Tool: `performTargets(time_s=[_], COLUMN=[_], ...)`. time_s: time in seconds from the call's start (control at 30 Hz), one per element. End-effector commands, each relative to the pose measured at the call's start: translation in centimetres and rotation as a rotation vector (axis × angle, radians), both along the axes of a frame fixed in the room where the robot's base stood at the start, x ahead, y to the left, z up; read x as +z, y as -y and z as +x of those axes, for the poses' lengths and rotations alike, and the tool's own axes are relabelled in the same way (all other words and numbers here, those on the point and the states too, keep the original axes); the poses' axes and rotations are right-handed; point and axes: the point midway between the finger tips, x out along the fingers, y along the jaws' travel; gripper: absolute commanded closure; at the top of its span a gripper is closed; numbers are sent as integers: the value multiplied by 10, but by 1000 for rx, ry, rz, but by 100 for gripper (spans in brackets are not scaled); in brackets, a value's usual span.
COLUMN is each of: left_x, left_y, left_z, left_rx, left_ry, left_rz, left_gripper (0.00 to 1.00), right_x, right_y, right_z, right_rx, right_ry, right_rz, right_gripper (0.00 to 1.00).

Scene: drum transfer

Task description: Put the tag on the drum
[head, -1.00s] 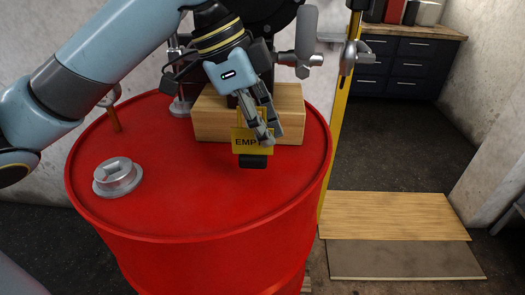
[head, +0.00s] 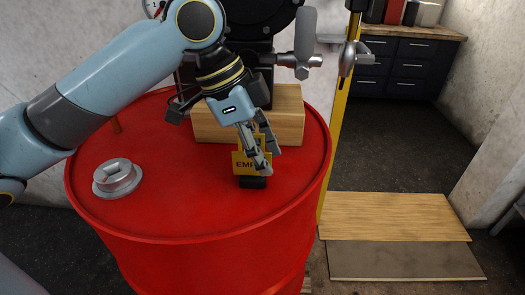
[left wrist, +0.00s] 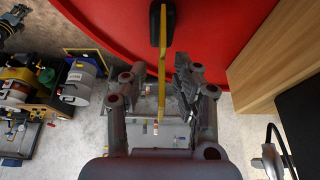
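The tag (head: 244,165) is a yellow plate with black letters, of which "EM" shows clearly, and a black block at its lower end. It is upright over the red drum (head: 190,215); I cannot tell whether the block touches the lid. My left gripper (head: 268,163) is at the tag, one finger in front of part of it. In the left wrist view the tag (left wrist: 162,65) shows edge-on between my left gripper's fingers (left wrist: 155,78), with gaps on both sides. A small dark claw-like shape at that view's left edge may be my right gripper (left wrist: 14,20).
A wooden block (head: 290,115) stands at the back of the lid, close behind the left gripper. A silver cap (head: 117,178) sits on the lid's left. The lid's front is clear. A yellow post (head: 333,170) rises beside the drum's right side.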

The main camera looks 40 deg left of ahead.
Motion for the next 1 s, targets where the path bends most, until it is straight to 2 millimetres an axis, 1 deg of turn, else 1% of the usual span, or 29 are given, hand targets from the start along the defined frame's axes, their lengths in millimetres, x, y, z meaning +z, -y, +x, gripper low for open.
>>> performTargets(time_s=[0.2, 0.33, 0.7, 0.93, 1.0], left_x=[1, 10, 67, 95, 101], left_y=[0, -3, -22, -30, -33], left_z=[0, -1, -17, -25, -26], left_rx=[-1, -2, -3, -3, -1], left_ry=[1, 2, 2, -2, -2], left_rz=[1, 3, 10, 9, 8], left_gripper=[71, 71, 71, 71, 71], right_x=[1, 2, 10, 19, 25], right_y=[0, 0, -1, -3, -3], right_z=[1, 1, 2, 2, 2], right_rx=[0, 0, -1, -1, -1], right_ry=[1, 2, 3, 4, 4], right_rz=[0, 0, 2, 4, 4], right_gripper=[100, 100, 100, 100, 100])
